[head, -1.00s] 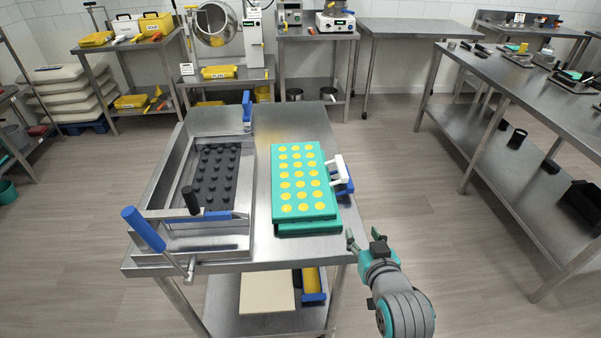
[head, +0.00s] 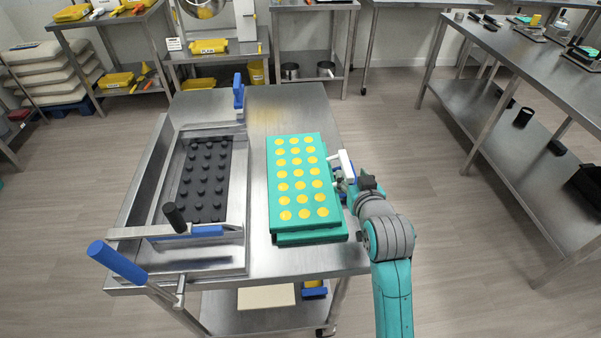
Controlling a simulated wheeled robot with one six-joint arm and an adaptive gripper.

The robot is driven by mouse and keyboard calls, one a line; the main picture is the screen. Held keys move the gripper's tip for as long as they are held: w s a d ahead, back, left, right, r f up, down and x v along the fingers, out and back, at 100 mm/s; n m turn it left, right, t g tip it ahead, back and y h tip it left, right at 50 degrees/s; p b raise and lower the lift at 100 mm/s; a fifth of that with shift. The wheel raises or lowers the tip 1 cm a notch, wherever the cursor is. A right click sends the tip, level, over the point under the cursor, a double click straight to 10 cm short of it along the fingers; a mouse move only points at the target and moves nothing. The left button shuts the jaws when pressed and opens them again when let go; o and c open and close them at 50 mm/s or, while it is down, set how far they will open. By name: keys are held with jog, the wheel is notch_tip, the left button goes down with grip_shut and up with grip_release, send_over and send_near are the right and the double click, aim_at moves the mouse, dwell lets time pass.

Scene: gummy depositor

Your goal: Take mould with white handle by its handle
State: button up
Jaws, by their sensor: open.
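The mould with the white handle (head: 272,190) is a teal tray with rows of yellow round cavities. It lies flat on top of another teal mould (head: 318,238) at the right of the steel table. Its white handle (head: 346,165) sticks out from the right side. My gripper (head: 345,183) is open at the right edge of the moulds, close beside the white handle. The fingertips are partly hidden, and I cannot tell whether they touch or straddle the handle. A bit of the lower mould's blue handle shows behind the fingers.
A steel depositor frame (head: 150,190) with a black studded plate (head: 205,182) and a blue-gripped lever (head: 118,262) fills the table's left side. An upright blue handle (head: 238,92) stands at the back. The floor right of the table is clear up to another steel bench (head: 520,65).

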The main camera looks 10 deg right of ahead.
aim_at(347, 166)
jog(key=shift+x, duration=3.3)
jog(key=shift+d, duration=0.1)
jog(key=shift+c, duration=0.2)
grip_shut()
